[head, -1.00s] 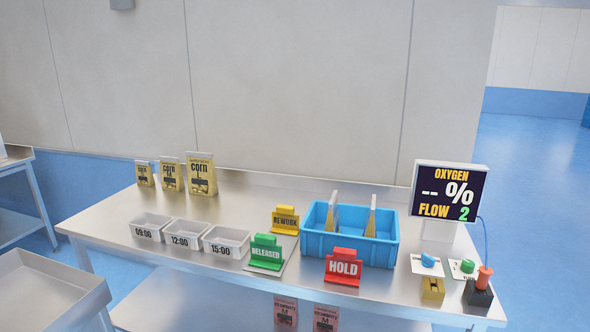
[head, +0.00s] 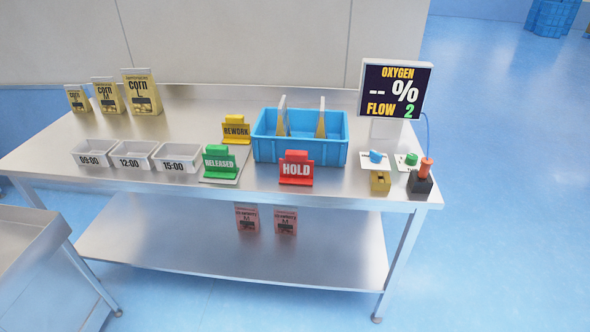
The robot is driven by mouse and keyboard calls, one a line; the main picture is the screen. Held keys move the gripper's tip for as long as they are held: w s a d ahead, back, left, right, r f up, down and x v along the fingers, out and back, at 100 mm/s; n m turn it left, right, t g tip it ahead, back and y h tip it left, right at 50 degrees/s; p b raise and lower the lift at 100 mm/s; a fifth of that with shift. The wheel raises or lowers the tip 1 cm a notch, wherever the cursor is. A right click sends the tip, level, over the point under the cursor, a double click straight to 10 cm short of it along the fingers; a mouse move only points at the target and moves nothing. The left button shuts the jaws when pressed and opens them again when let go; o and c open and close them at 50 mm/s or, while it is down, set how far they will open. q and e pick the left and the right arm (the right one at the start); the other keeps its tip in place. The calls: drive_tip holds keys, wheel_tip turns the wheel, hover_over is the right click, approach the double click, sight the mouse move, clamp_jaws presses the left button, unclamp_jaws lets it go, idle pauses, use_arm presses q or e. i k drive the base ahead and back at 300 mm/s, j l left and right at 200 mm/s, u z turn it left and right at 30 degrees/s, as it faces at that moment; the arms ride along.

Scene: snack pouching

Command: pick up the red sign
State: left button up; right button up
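The red sign (head: 296,169) reads HOLD and stands upright on the steel table, near its front edge. It has a red raised tab on top and stands just in front of the blue crate (head: 335,155). Neither of my grippers shows in the head view. Nothing covers the red sign.
The green RELEASED sign (head: 218,163) and yellow REWORK sign (head: 236,130) stand left of the red sign. White bins (head: 120,152) line the left front. An oxygen monitor (head: 395,90) stands at right, behind a yellow block (head: 380,181) and a black holder (head: 419,184). Corn pouches (head: 141,92) stand at back left.

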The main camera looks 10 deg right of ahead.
sight(295, 168)
drive_tip(key=i+j+z, duration=0.1)
drive_tip(key=i+z, duration=0.15)
drive_tip(key=i, duration=0.2)
drive_tip(key=i+j+z, duration=0.3)
drive_tip(key=k, duration=0.35)
drive_tip(key=l, duration=0.1)
